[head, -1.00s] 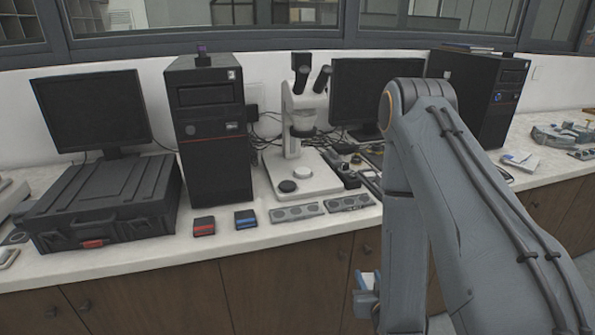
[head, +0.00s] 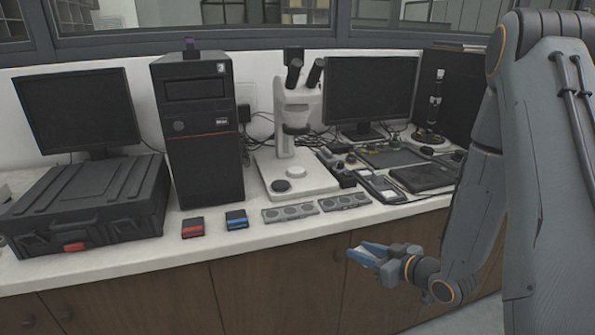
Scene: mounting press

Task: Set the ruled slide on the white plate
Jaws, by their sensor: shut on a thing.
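My gripper (head: 372,255) is in front of the counter's edge, below the countertop level in the picture. It is shut on a small, thin, pale blue-and-white thing, taken as the ruled slide; no ruling can be made out, and the fingers partly hide it. The white microscope (head: 291,125) stands on the counter up and to the left of my gripper. Its white base (head: 318,180) carries a pale round plate (head: 296,171) under the objective, taken as the white plate, with a dark round knob in front. My gripper is well apart from it.
Two slotted grey holders (head: 290,212) lie in front of the microscope. A red box (head: 193,227) and a blue box (head: 237,219) sit to their left. A black computer tower (head: 200,130) stands left of the microscope. Trays and small parts crowd its right side.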

